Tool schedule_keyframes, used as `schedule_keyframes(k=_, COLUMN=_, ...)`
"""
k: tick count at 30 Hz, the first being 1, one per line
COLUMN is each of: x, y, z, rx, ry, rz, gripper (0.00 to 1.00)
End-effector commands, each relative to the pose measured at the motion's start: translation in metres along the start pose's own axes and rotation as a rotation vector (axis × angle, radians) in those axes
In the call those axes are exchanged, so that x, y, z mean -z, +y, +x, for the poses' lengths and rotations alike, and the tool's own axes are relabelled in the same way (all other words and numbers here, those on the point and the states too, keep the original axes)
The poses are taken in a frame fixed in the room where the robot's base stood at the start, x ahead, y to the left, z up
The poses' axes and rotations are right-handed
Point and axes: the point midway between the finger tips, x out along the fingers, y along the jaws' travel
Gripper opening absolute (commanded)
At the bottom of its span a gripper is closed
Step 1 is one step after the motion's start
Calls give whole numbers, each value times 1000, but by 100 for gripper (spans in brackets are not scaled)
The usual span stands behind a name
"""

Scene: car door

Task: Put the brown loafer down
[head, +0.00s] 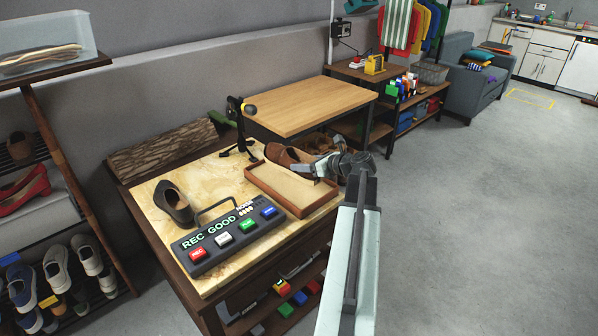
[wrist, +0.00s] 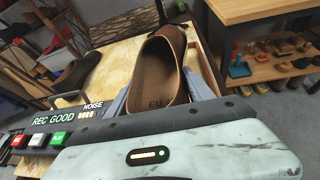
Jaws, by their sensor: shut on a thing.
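The brown loafer (head: 287,157) is at the far edge of a shallow wooden tray (head: 262,188) on the workbench. My gripper (head: 314,171) is shut on it, reaching in from the right. In the wrist view the loafer (wrist: 163,65) points away from me, its opening facing up, with one grey finger of my gripper (wrist: 160,98) on each side. The loafer looks roughly level. I cannot tell whether its sole touches the tray. Most of the tray's floor in front of it is bare.
A dark shoe (head: 175,205) and a grey box with coloured buttons (head: 228,236) stand on the bench beside the tray. A small black stand (head: 239,130) rises behind the tray. A wooden table (head: 310,105) is farther back. Open floor (head: 480,230) lies to the right.

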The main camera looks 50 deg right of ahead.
Motion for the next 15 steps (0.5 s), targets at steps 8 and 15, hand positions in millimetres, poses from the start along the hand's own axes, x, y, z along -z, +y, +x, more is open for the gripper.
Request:
schedule_keyframes(k=8, x=-18, y=9, z=-9, rx=5, ry=-5, rz=1, gripper=0)
schedule_keyframes(k=15, x=26, y=6, z=9, rx=5, ry=-5, rz=1, gripper=0)
